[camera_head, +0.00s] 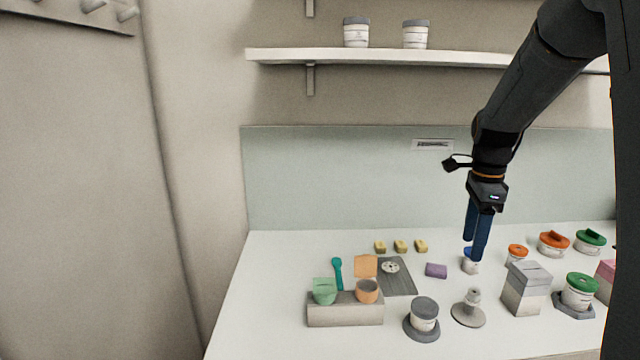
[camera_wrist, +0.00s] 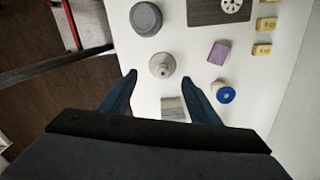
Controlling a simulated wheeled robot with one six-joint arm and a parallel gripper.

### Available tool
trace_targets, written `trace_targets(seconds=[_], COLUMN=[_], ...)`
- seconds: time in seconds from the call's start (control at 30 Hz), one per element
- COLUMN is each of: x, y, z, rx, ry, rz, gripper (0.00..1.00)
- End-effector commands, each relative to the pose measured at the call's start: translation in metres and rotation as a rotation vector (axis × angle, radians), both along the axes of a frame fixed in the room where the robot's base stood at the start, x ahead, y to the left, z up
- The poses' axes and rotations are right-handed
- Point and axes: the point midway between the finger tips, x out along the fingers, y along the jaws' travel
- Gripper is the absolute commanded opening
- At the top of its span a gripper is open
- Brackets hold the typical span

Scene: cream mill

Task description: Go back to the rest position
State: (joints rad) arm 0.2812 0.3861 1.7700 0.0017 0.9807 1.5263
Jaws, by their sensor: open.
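My gripper (camera_head: 474,238) has two blue fingers pointing down over the right part of the white table (camera_head: 262,290). In the wrist view my gripper (camera_wrist: 160,95) has its fingers spread wide with nothing between them. In the head view the fingertips overlap a small white jar with a blue lid (camera_head: 470,264), partly hidden behind them. The wrist view shows this blue-lidded jar (camera_wrist: 224,94) outside the right finger, apart from it. A grey round stand with a knob (camera_wrist: 162,66) lies beyond the fingertips in the wrist view.
A grey-lidded jar (camera_head: 424,312), a grey box (camera_head: 526,288), a green-lidded jar (camera_head: 578,290) and an orange-lidded jar (camera_head: 553,243) stand around. A purple block (camera_head: 436,271) lies left of my gripper. A shelf (camera_head: 420,57) hangs on the wall behind. The table's left end is clear.

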Motion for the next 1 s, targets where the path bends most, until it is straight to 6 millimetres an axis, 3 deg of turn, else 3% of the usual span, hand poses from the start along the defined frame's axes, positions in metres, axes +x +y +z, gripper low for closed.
trace_targets(seconds=[0.27,0.47,0.57,0.8,1.0], x=[-0.019,-0.044,-0.064,-0.137,-0.180], y=[0.030,0.061,0.082,0.134,0.154], z=[-0.029,-0.060,-0.083,-0.150,-0.182], rx=[-0.004,-0.012,-0.018,-0.048,-0.070], ry=[-0.009,-0.020,-0.027,-0.046,-0.055], rz=[0.251,0.537,0.745,1.376,1.718], gripper=[0.57,0.57,0.57,0.57,0.57])
